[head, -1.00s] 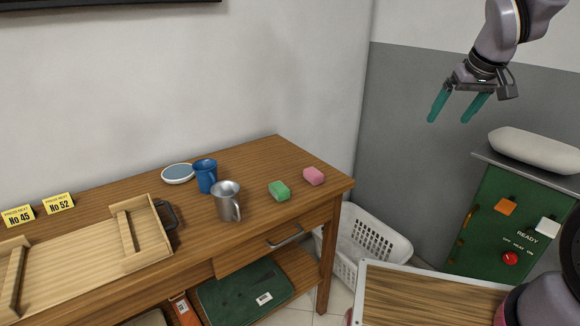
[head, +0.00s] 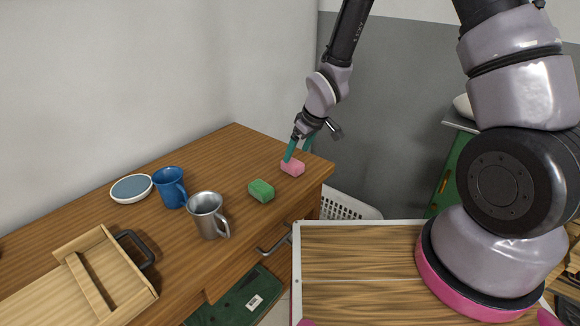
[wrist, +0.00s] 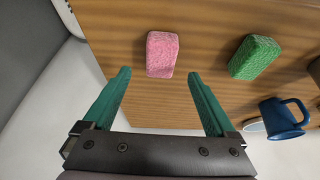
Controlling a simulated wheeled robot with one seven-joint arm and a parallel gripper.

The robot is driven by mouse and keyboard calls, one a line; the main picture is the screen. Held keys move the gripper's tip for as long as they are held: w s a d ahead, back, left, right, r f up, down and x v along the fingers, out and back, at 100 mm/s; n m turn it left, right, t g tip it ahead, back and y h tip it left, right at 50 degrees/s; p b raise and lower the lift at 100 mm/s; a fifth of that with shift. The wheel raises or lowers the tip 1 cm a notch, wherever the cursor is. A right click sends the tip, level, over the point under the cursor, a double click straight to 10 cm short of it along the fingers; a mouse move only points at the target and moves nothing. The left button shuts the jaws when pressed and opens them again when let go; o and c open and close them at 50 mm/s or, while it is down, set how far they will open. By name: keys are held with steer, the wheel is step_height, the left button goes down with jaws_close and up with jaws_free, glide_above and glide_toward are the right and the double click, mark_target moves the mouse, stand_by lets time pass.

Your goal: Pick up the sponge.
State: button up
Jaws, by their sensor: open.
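A pink sponge (head: 292,168) lies near the right end of the wooden table, and a green sponge (head: 261,190) lies to its left. My gripper (head: 297,152) is open and just above the pink sponge in the head view, with one finger overlapping it in the picture. In the wrist view the pink sponge (wrist: 162,54) shows ahead of and between the open teal fingers of my gripper (wrist: 160,82), with nothing held. The green sponge (wrist: 254,57) is to the right there, outside the fingers.
A metal cup (head: 207,215), a blue mug (head: 170,187) and a round dish (head: 131,188) stand left of the sponges. A wooden tray (head: 105,270) with a dark handle is at the front left. A white basket (head: 345,207) stands beyond the table's right end.

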mark_target(293, 162)
steer(key=shift+x, duration=3)
steer(key=shift+s, duration=0.1)
steer(key=c, duration=1.4)
